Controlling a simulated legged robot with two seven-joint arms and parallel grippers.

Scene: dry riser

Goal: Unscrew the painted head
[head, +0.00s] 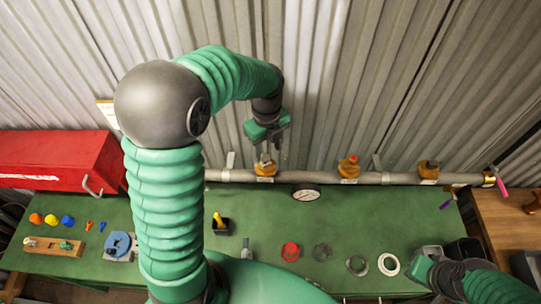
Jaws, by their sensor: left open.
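A grey pipe (310,177) runs along the corrugated wall with three orange-brown fittings on it: a left one (265,169), a middle one (348,167) and a right one (428,169).
A green bench (255,225) lies below the pipe. It holds a round gauge (306,193), a red wheel (290,251), a white ring (388,264), a blue tool (118,244) and a wooden block (52,246). A red box (58,160) stands at left.

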